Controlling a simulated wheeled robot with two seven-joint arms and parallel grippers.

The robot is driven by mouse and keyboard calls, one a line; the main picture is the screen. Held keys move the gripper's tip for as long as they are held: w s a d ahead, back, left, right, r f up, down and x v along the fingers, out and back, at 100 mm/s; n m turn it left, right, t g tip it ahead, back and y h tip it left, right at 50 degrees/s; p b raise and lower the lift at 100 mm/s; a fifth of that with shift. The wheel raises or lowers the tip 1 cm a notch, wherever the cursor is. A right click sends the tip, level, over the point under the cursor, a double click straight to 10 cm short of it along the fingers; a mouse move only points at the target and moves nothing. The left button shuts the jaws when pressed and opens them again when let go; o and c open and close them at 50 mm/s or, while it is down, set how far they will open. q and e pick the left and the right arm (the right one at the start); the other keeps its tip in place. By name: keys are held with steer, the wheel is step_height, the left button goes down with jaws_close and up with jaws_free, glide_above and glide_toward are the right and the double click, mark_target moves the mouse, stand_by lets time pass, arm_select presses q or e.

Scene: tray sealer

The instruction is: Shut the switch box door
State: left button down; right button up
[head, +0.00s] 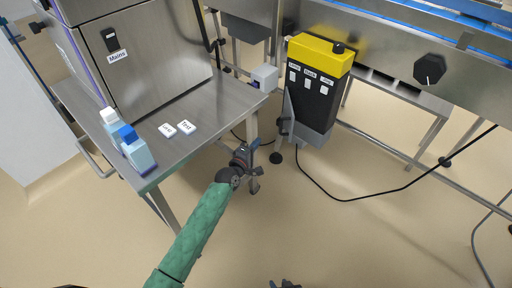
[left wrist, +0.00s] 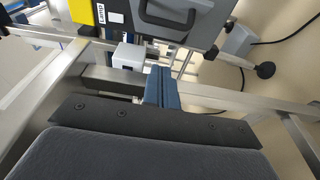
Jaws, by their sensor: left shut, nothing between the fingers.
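The switch box (head: 316,96) has a yellow top (head: 322,55) and a dark front with labelled switches. Its grey door (head: 291,112) stands open at the box's left side, seen nearly edge-on, with a dark handle (head: 282,127). The left wrist view shows the door face (left wrist: 139,37) and its handle (left wrist: 172,14) near the top. My left gripper (head: 256,147) is left of and below the door, apart from it; its blue fingers (left wrist: 162,88) are shut and empty. My right gripper (head: 285,284) barely shows at the bottom edge, so its jaws are unclear.
A steel table (head: 215,121) at left carries a machine (head: 150,60), two bottles (head: 138,150) and label cards. A small pale box (head: 264,77) is at its corner. A conveyor frame (head: 400,75) stands behind. A black cable (head: 370,198) crosses the otherwise open floor.

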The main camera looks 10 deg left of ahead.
arm_select(q)
steer(key=w+d, duration=0.6)
steer(key=w, duration=0.1)
steer(key=shift+w+d, duration=0.25)
steer(key=shift+f, duration=0.1)
